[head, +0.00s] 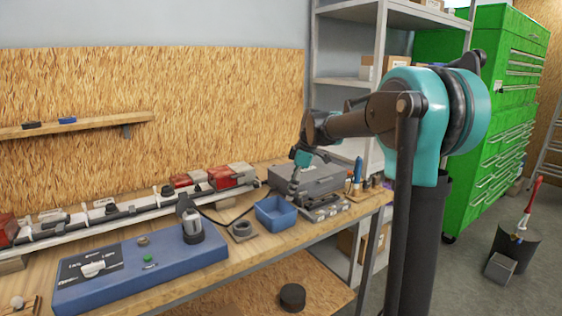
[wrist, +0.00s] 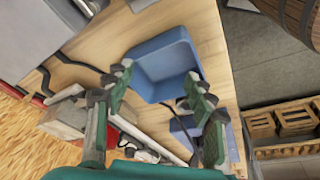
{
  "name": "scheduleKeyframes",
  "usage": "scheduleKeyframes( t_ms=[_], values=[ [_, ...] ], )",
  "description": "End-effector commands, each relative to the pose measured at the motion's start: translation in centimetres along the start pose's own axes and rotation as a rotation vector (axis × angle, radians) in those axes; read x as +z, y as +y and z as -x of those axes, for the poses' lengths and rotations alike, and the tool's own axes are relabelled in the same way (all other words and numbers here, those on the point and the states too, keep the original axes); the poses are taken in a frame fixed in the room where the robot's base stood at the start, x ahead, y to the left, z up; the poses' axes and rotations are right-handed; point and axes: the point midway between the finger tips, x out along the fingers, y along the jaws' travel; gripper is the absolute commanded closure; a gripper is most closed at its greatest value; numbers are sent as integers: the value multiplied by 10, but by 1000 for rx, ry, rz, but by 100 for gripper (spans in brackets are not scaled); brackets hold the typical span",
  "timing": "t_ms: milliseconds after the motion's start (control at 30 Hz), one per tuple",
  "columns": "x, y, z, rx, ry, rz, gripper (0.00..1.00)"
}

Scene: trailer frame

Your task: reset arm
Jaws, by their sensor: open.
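My gripper (head: 295,186) hangs over the workbench (head: 250,262), beside a grey case and above the area by the blue bin (head: 275,214). In the wrist view my gripper (wrist: 158,92) has its two dark green fingers wide apart, with nothing held between them. The blue bin (wrist: 165,62) shows just beyond the fingertips there, and it looks empty. My arm reaches from the right over the bench's right end. Whether the fingers touch anything cannot be told from the head view.
A grey case (head: 312,178) and a grey metal fixture (head: 326,208) lie near the bin. A blue panel box (head: 140,268) and a rail with red parts (head: 120,212) fill the left. Grey shelves (head: 345,82) and a green cabinet (head: 490,130) stand behind.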

Motion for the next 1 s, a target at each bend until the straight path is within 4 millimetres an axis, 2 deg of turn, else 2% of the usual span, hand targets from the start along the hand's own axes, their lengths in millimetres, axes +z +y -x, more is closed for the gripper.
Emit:
scheduleKeyframes(
  t_ms=[167, 300, 500, 833, 1000],
  values=[
    [50, -23, -18, 144, -13, -316, 45],
    [99, -51, -36, 295, 14, -631, 45],
    [150, -89, -55, 464, 99, -979, 45],
    [202, -141, -75, 636, 260, -1333, 45],
    [213, -188, -100, 562, 175, -1352, 45]
  ],
)
